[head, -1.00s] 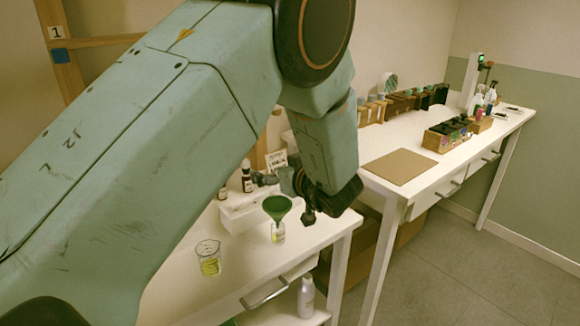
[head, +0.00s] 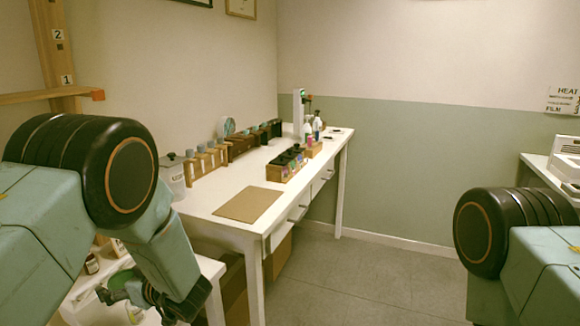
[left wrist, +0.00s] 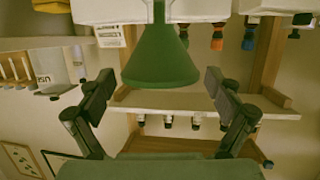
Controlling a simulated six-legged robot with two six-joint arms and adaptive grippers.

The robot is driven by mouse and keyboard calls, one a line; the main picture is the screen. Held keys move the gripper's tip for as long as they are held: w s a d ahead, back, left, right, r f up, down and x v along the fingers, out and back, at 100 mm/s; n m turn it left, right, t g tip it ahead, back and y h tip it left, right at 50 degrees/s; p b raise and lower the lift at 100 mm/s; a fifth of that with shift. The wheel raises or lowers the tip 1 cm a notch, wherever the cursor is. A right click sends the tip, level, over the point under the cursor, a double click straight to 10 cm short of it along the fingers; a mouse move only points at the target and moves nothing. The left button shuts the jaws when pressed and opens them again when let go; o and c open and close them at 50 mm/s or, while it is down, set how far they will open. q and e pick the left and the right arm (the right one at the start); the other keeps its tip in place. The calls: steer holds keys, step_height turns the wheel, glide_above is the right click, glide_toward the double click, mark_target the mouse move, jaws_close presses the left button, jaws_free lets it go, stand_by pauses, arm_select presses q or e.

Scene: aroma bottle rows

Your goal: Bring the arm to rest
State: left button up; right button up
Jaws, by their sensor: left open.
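My left arm comes in from the left in the head view, bent down at the wrist. Its gripper (head: 112,294) is low at the left, over the small white table, partly hidden by my own wrist. In the left wrist view the same gripper (left wrist: 158,80) is open, its two fingers wide apart with nothing held. A green funnel (left wrist: 160,58) shows upside down between and beyond the fingertips, touching neither. The funnel (head: 122,279) is partly covered in the head view. My right arm shows at the right edge; its gripper is out of view.
A long white table (head: 225,183) holds a brown board (head: 249,204), a wooden box of dark-capped bottles (head: 287,163) and racks along the wall. A small dark bottle (head: 91,265) stands near my left gripper. The grey floor (head: 365,285) between my arms is clear.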

arm_select(q)
steer(key=shift+f, duration=0.1)
steer(key=shift+f+b, duration=0.25)
steer(key=shift+b, duration=0.05)
step_height(320, 180, up, 9)
step_height(320, 180, down, 9)
steer(key=shift+r, duration=0.1)
steer(key=shift+r+p, duration=0.15)
steer(key=shift+p, duration=0.15)
step_height(320, 180, up, 5)
steer(key=p, duration=0.2)
steer(key=shift+f+p, duration=0.2)
steer(key=shift+p, duration=0.15)
steer(key=shift+s+f+b, duration=0.1)
steer(key=shift+f+b, duration=0.05)
steer(key=shift+b, duration=0.3)
steer(key=shift+w+f, duration=0.1)
steer(key=shift+w, duration=0.1)
